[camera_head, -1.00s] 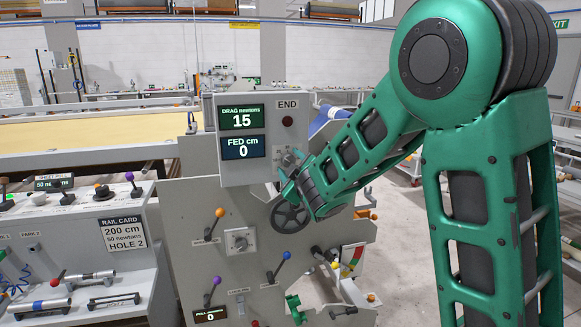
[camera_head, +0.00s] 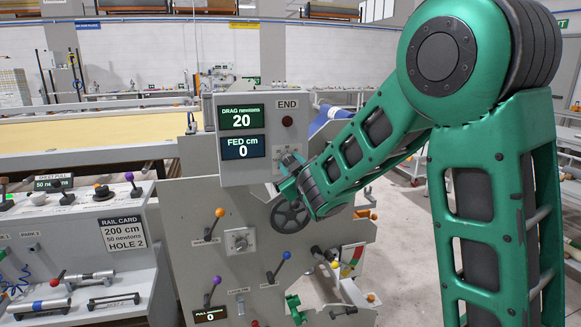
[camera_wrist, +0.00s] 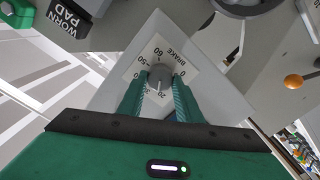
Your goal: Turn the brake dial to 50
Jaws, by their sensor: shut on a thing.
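The brake dial is a small grey knob (camera_wrist: 160,72) on a white plate marked BRAKE with numbers around it. My gripper (camera_wrist: 159,84) is shut on this knob, with one green finger on each side. In the head view the dial's scale plate (camera_head: 289,149) is on the right of the grey display box, and my gripper (camera_head: 291,176) partly hides it. The drag display (camera_head: 241,117) reads 20 newtons. The fed display (camera_head: 243,146) reads 0 cm. The knob's exact pointer setting is hard to read in the wrist view.
A dark handwheel (camera_head: 290,214) sits just below my gripper. Levers with orange (camera_head: 219,212), blue and purple knobs stand on the panel, around another dial (camera_head: 240,240). A rail card (camera_head: 123,232) reads 200 cm, 50 newtons, hole 2.

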